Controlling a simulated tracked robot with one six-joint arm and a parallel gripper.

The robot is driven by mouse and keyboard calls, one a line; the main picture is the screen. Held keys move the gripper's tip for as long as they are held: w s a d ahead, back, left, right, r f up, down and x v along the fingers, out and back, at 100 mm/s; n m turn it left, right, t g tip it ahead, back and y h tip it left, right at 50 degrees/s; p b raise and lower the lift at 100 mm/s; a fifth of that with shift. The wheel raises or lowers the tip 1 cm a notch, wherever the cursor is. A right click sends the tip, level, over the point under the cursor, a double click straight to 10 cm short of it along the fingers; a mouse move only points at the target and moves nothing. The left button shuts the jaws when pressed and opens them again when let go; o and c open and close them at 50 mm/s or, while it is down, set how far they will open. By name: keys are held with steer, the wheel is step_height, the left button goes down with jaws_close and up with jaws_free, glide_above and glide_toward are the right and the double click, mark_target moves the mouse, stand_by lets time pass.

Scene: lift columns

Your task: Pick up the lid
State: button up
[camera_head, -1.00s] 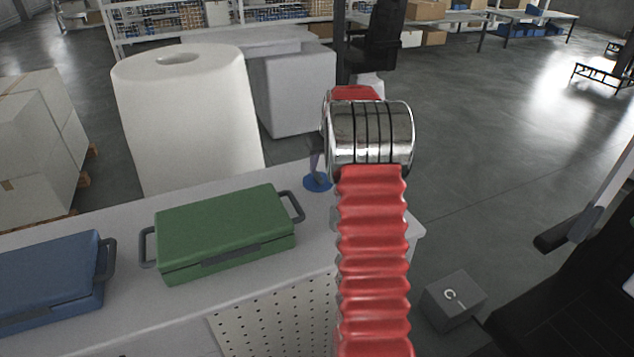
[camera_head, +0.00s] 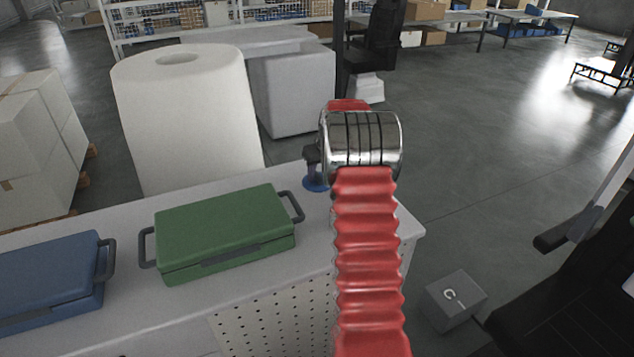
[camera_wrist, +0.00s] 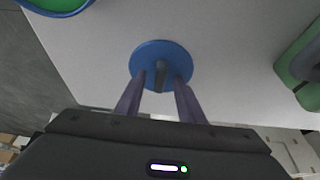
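The lid (camera_wrist: 150,54) is a round blue disc with a dark upright handle bar (camera_wrist: 160,75) across it. It lies on the light grey worktop. In the head view only a sliver of the lid (camera_head: 314,186) shows, below my gripper (camera_head: 312,160) and left of my red arm. In the wrist view my gripper (camera_wrist: 158,92) is open, its two fingers apart over the lid, one on each side of the handle. Gaps show between the handle and both fingers. Whether the fingertips touch the disc cannot be told.
A green case (camera_head: 225,228) with side handles lies left of the lid, and a blue case (camera_head: 50,275) farther left. A big white roll (camera_head: 190,120) stands behind. A blue-rimmed container with green inside (camera_wrist: 58,8) shows at the wrist view's top left.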

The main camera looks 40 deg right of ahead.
stand_by(0.4)
jaws_close()
